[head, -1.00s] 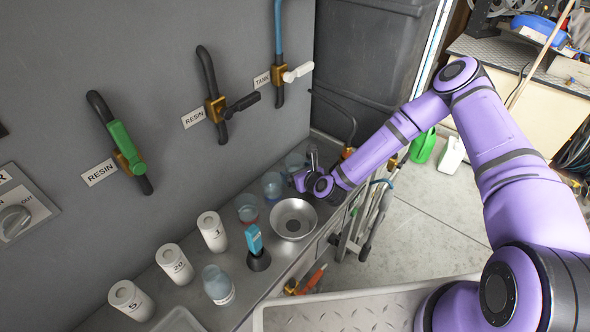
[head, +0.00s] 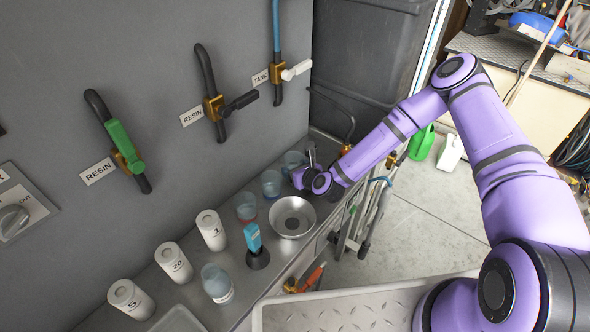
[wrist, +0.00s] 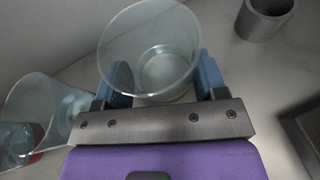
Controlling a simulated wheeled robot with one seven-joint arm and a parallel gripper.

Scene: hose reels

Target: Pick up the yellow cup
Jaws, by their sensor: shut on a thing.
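Three clear, bluish cups stand in a row along the wall on the metal counter (head: 230,268). My gripper (wrist: 162,80) is shut on the farthest clear cup (wrist: 150,35), with one blue finger pad on each side of it. In the head view that cup (head: 293,158) stands upright, partly hidden by my purple wrist; I cannot tell whether it touches the counter. The middle cup (head: 271,182) is close beside my gripper. The nearest cup (head: 246,206) has a reddish band low down.
A metal bowl (head: 292,216) sits just in front of the cups. A blue-handled tool in a dark holder (head: 257,258), white numbered canisters (head: 174,262) and a bluish jar (head: 217,282) stand nearer. Valve pipes (head: 210,95) hang on the wall. A grey cylinder (wrist: 262,18) stands beyond my gripper.

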